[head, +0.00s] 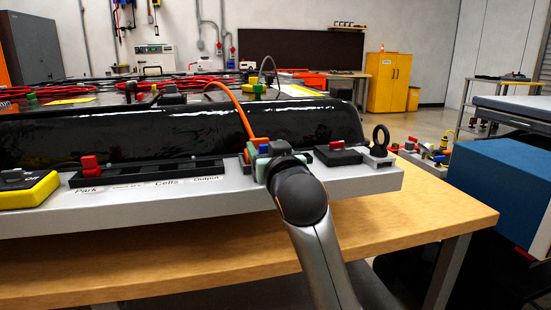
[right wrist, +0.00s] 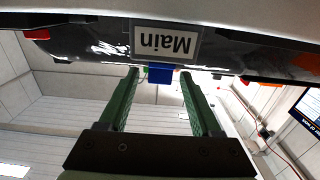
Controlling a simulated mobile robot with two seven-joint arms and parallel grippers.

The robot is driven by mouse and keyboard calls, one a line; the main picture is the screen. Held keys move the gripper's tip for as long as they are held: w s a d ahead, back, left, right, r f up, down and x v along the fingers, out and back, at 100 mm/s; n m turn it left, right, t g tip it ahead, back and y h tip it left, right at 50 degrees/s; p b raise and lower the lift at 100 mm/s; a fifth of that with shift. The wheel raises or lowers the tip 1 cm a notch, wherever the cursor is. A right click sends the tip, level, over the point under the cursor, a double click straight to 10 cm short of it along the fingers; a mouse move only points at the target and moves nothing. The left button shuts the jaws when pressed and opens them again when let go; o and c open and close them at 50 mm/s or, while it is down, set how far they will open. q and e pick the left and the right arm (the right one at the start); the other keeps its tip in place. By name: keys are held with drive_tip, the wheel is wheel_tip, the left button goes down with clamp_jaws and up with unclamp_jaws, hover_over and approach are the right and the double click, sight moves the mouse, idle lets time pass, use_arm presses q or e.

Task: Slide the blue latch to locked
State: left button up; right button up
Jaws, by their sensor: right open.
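The blue latch (right wrist: 160,76) shows in the right wrist view as a small blue block just below a white label reading Main (right wrist: 166,43), which appears upside down. My right gripper (right wrist: 147,74) has green fingers and is open, with the fingertips close to the blue latch. The picture does not tell whether they touch it. In the head view my right gripper (head: 262,156) is at the front of the grey ledge, and its wrist hides most of that spot. My left gripper is not in view.
On the grey ledge (head: 225,194), a black slotted bar has a red knob (head: 89,165) at Park. Left of it is a yellow-black switch box (head: 27,189). An orange cable (head: 236,105) rises behind.

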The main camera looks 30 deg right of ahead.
use_arm(q)
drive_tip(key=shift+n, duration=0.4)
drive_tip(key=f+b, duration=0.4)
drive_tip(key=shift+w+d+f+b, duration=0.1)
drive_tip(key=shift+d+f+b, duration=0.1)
drive_tip(key=shift+b, duration=0.1)
use_arm(e)
drive_tip(key=v, duration=1)
drive_tip(key=shift+s, duration=0.4)
drive_tip(key=shift+a, duration=0.15)
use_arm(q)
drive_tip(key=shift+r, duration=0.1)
